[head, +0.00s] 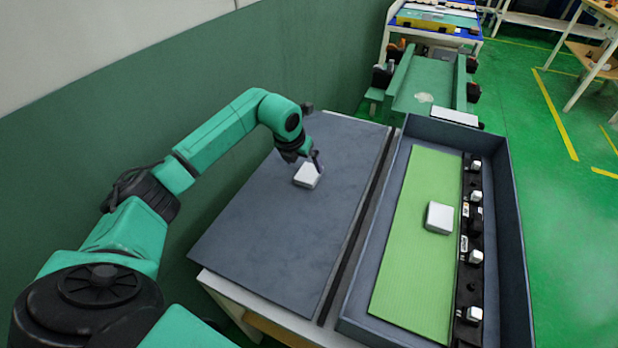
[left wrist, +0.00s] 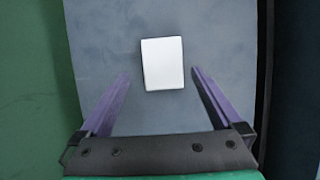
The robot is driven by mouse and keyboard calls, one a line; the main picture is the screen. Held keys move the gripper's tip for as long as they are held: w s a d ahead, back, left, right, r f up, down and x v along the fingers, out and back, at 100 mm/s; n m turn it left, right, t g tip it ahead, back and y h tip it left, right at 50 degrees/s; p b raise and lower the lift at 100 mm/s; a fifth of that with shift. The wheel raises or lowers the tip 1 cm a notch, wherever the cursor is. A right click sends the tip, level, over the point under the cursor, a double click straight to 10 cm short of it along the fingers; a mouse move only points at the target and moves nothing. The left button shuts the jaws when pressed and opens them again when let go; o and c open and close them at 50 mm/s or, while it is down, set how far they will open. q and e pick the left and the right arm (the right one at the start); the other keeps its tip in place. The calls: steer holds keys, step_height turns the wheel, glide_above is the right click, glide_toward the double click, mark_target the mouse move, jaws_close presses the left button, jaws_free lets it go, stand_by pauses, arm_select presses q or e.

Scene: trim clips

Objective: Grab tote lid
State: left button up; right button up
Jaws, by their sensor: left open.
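A flat dark grey panel, which looks like the tote lid (head: 285,225), lies on the table left of the tote; it also shows in the left wrist view (left wrist: 105,45). A white block (head: 307,176) sits on its far part; I cannot tell whether it is fixed there as a handle. My left gripper (head: 309,160) is open over the block. In the left wrist view its purple fingers (left wrist: 161,74) are on either side of the white block (left wrist: 162,64), with gaps on both sides. Whether the fingertips are down at block height is unclear. My right gripper is not in view.
The dark grey tote (head: 513,230) stands open at the right. It holds a green ribbed mat (head: 410,240), another white block (head: 439,217) and a black strip (head: 488,240) with several small white pieces. A green wall (head: 120,150) runs along the left. A green cart (head: 425,80) stands behind.

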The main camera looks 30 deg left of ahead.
mark_target(309, 172)
arm_select(q)
steer(key=x, duration=0.5)
steer(key=shift+d+p, duration=0.25)
steer(key=shift+p, duration=0.15)
steer(key=shift+s, duration=0.1)
jaws_close()
steer(key=shift+r, duration=0.1)
